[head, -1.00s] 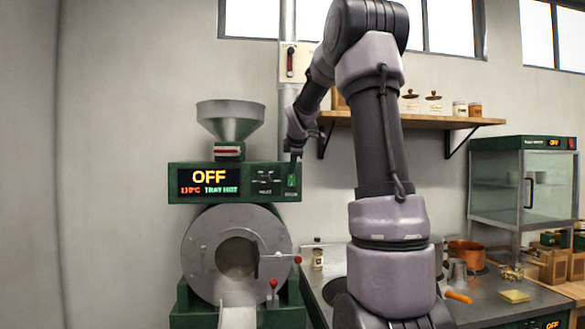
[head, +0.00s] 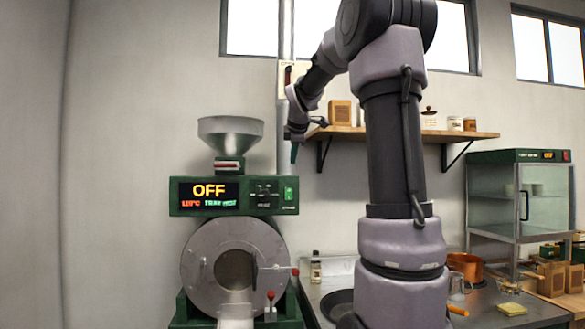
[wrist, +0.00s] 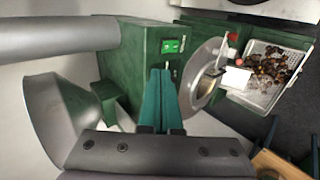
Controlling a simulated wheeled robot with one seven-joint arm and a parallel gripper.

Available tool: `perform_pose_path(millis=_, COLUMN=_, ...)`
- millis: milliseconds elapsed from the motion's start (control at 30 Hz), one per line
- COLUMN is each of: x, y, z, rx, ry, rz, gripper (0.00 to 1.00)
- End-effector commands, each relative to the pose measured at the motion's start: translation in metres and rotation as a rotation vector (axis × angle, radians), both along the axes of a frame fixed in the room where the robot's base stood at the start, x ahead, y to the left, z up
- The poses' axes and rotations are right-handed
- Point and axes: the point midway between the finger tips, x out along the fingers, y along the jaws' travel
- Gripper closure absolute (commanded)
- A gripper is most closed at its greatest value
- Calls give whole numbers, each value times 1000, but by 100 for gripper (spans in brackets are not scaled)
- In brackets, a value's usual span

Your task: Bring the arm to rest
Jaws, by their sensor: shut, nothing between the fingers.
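My gripper (head: 294,152) hangs in the air in the head view, above and just right of the roaster's control panel, with its fingers pointing down. In the wrist view its two green fingers (wrist: 160,100) lie together, shut with nothing between them. The green roaster (head: 234,255) stands at the lower left with a metal hopper (head: 231,130) on top. Its display (head: 209,194) reads OFF. The green switch (wrist: 173,46) on its panel shows just beyond the fingers in the wrist view. My gripper looks apart from the roaster.
A perforated tray (wrist: 262,92) with chestnuts lies by the roaster's mouth. A wall shelf (head: 455,135) with jars is behind my arm. A glass cabinet (head: 515,200) and a copper pot (head: 466,265) are at the right. The wall left of the roaster is clear.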

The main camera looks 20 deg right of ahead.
Motion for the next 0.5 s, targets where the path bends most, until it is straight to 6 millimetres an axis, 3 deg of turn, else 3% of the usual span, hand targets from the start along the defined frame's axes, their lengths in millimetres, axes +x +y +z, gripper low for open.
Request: perform_pose_path(millis=500, x=-5, y=1, z=6, rx=0, ry=0, rz=0, gripper=100)
